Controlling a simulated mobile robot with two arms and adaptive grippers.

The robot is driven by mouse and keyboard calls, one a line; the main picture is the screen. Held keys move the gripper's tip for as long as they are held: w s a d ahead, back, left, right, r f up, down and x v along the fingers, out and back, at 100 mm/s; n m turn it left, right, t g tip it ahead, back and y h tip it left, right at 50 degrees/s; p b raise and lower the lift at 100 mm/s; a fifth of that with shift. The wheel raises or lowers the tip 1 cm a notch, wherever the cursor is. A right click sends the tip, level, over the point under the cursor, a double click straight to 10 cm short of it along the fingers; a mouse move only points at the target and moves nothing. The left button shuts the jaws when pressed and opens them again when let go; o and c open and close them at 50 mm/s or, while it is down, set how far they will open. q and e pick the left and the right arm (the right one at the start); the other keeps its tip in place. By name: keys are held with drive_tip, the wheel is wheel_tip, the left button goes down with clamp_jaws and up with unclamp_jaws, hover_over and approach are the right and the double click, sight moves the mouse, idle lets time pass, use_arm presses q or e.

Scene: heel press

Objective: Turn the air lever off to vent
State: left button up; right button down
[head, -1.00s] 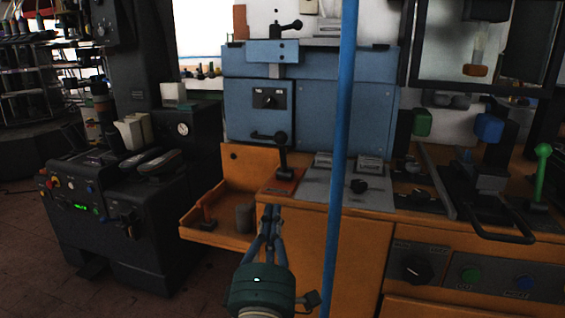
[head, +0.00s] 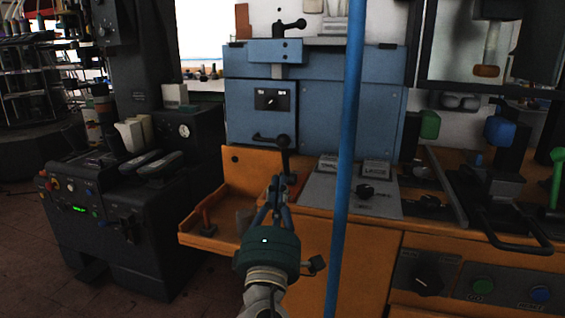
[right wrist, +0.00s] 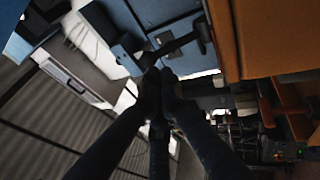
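A black lever with a round knob (head: 282,142) stands upright at the front of the blue press, left of the grey plate; I take it for the air lever. Its lower part and base are hidden behind my right gripper (head: 277,180). The gripper points up and forward at it, fingers drawn together, with nothing visible between the tips. In the right wrist view the fingertips (right wrist: 160,76) meet just below a dark bar-like handle (right wrist: 178,45), apparently the lever; I cannot tell whether they touch. My left gripper is not in view.
A blue upright pole (head: 345,150) stands just right of my gripper. The grey plate (head: 325,195) carries a small black knob (head: 366,191). An orange tray (head: 205,238) lies to the left, beside a dark machine (head: 130,235). A green-knobbed lever (head: 556,175) is far right.

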sight(284, 152)
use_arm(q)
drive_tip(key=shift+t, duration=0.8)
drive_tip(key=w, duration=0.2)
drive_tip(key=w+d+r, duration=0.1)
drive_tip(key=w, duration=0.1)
use_arm(e)
drive_tip(key=x, duration=0.8)
drive_tip(key=shift+w, duration=0.1)
